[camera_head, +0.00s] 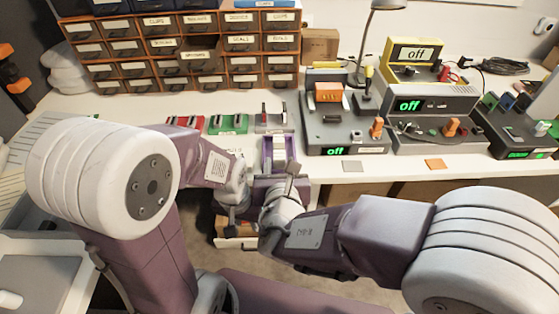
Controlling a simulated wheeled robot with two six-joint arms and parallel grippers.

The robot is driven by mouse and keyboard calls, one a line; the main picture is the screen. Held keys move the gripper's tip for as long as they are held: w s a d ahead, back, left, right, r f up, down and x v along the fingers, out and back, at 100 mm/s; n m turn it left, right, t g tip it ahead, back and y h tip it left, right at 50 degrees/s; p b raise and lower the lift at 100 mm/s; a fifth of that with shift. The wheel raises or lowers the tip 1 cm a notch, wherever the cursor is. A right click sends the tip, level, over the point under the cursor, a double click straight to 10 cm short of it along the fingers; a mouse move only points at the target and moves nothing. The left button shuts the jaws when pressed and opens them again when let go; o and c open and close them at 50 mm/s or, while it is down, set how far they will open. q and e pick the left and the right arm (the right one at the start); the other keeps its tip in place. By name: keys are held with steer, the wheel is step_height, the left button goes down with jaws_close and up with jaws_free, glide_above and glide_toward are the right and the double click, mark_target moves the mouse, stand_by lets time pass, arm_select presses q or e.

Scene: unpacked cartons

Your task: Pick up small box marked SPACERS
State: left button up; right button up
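A drawer cabinet (110,59) stands at the back left, with rows of dark, labelled small drawers. One small drawer box (194,58) in its middle sticks out past its neighbours; its label looks like SPACERS, but the print is too small to be sure. My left gripper (232,222) is low, near the table's front edge, far in front of the cabinet. My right gripper (287,178) is close beside it, just in front of a purple tray (267,152). The fingers of both are small and partly hidden by my wrists, so their opening is unclear.
Red trays (184,123), a green tray (228,124) and a grey tray (270,122) line the table before the cabinet. Dark devices with green displays (335,151) fill the right side. A cardboard box (320,46) and lamp (371,40) stand behind. White table (120,107) shows bare at left.

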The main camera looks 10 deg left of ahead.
mark_target(280, 161)
steer(key=b+x, duration=0.1)
steer(key=x, duration=0.4)
steer(key=shift+d+f, duration=0.1)
steer(key=shift+f, duration=0.1)
steer(key=shift+s+r, duration=0.1)
jaws_close()
step_height(280, 161, up, 4)
steer(key=shift+r+p, duration=0.25)
steer(key=shift+p, duration=0.95)
steer(key=s+d+r+p, duration=0.2)
steer(key=s+d+r, duration=0.2)
steer(key=d, duration=0.7)
steer(key=shift+s+r, duration=0.15)
steer(key=shift+r, duration=1.1)
